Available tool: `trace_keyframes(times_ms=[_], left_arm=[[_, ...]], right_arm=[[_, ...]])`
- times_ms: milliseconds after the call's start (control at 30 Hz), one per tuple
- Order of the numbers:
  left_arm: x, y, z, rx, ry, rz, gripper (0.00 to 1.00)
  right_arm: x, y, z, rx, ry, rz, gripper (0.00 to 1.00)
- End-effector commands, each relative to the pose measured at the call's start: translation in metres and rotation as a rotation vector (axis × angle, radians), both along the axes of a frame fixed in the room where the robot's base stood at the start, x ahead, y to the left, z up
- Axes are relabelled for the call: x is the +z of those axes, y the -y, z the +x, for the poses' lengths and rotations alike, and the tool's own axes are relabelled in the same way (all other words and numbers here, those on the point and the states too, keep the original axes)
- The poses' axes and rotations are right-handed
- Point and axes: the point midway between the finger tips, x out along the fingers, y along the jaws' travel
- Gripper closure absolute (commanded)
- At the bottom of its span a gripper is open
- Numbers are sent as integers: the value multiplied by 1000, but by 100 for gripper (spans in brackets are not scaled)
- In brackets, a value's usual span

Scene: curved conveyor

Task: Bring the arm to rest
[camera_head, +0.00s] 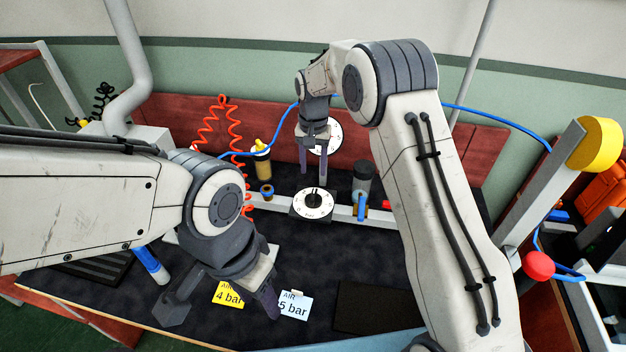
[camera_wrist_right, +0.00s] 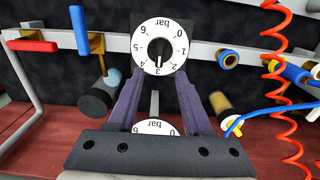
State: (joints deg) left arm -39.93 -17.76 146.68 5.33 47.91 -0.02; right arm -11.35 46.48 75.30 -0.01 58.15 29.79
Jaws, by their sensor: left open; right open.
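My right gripper (camera_head: 313,178) is open and empty, pointing down just above a round white pressure dial with a black knob (camera_head: 322,210). In the right wrist view its purple fingers (camera_wrist_right: 158,98) stand apart, with the dial (camera_wrist_right: 144,45) between and beyond their tips; its pointer is around 3 to 4 bar. A second white gauge (camera_head: 332,139) is partly hidden behind the right gripper; part of it shows low in the wrist view (camera_wrist_right: 155,127). My left gripper (camera_head: 258,296) is open, low over the table near the cards; only one purple finger shows clearly.
A yellow "4 bar" card (camera_head: 228,295) and a white "5 bar" card (camera_head: 293,305) lie on the dark table (camera_head: 110,292). A blue-handled valve (camera_head: 361,208), a yellow-topped bottle (camera_head: 262,160) and a coiled orange hose (camera_head: 234,130) stand near the dial. A red button (camera_head: 538,266) is at right.

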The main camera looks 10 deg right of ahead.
Motion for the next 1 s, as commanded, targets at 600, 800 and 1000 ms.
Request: trace_keyframes(times_ms=[600, 800, 1000], left_arm=[[-1, 0, 0, 0, 0, 0, 50], [-1, 0, 0, 0, 0, 0, 50], [-1, 0, 0, 0, 0, 0, 50]], right_arm=[[11, -1, -2, 5, 0, 1, 50], [45, -31, -45, 137, 10, 13, 50], [92, -65, -153, 414, 22, 37, 50]])
